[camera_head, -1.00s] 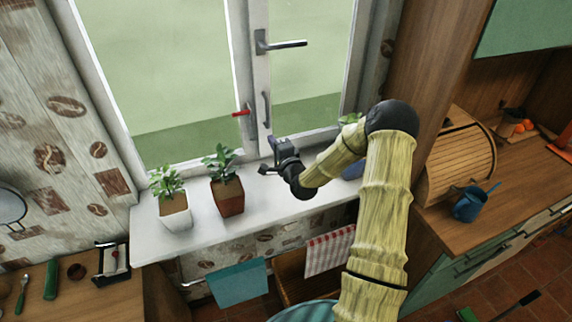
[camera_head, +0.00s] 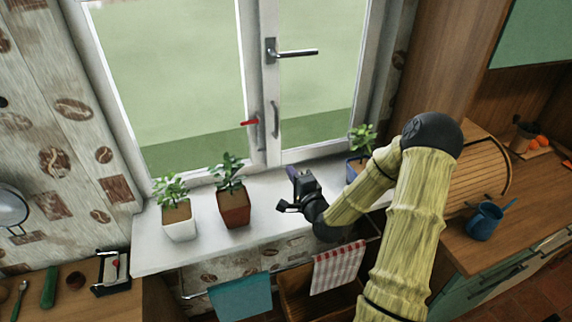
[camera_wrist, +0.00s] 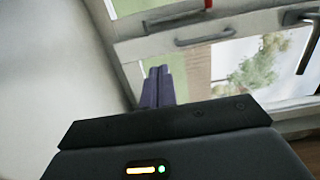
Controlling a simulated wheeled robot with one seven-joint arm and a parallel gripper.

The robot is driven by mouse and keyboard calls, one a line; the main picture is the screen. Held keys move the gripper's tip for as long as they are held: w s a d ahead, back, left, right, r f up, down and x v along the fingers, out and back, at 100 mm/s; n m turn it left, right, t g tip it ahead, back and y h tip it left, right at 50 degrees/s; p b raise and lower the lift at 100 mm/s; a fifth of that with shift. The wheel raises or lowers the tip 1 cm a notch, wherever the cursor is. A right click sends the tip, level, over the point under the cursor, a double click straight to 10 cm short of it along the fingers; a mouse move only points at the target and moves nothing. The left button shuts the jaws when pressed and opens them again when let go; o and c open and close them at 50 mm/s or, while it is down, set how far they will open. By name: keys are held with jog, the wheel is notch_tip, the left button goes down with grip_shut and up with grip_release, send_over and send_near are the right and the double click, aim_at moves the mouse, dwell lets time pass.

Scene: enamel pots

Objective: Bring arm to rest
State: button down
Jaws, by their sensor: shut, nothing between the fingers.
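My gripper (camera_head: 285,206) is above the white windowsill, right of the brown pot, and holds nothing. In the wrist view its purple fingers (camera_wrist: 158,88) are together, with the window frame and its handles beyond them. My arm comes in from the lower right and is bent at the elbow, with the forearm reaching left over the sill's front edge.
On the windowsill (camera_head: 160,258) stand a white potted plant (camera_head: 180,228), a brown potted plant (camera_head: 234,208) and a blue potted plant (camera_head: 355,168) partly behind my arm. Two towels hang below. A blue mug (camera_head: 483,222) stands on the right counter.

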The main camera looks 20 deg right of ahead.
jog(key=shift+s, duration=0.1)
jog(key=s+a+f+n+g, duration=0.4)
jog(key=s+a+n+g, duration=0.2)
jog(key=n+g, duration=0.4)
jog(key=s+a+r+n+g+h, duration=0.1)
jog(key=s+r+n+g, duration=0.1)
jog(key=s, duration=0.6)
jog(key=s+r+n+g, duration=0.3)
jog(key=s+n, duration=0.2)
jog(key=s, duration=0.4)
jog(key=shift+s+a+r+h, duration=0.15)
jog(key=shift+a+r+h, duration=0.2)
jog(key=shift+a+h, duration=0.05)
jog(key=c, duration=2.1)
grip_release()
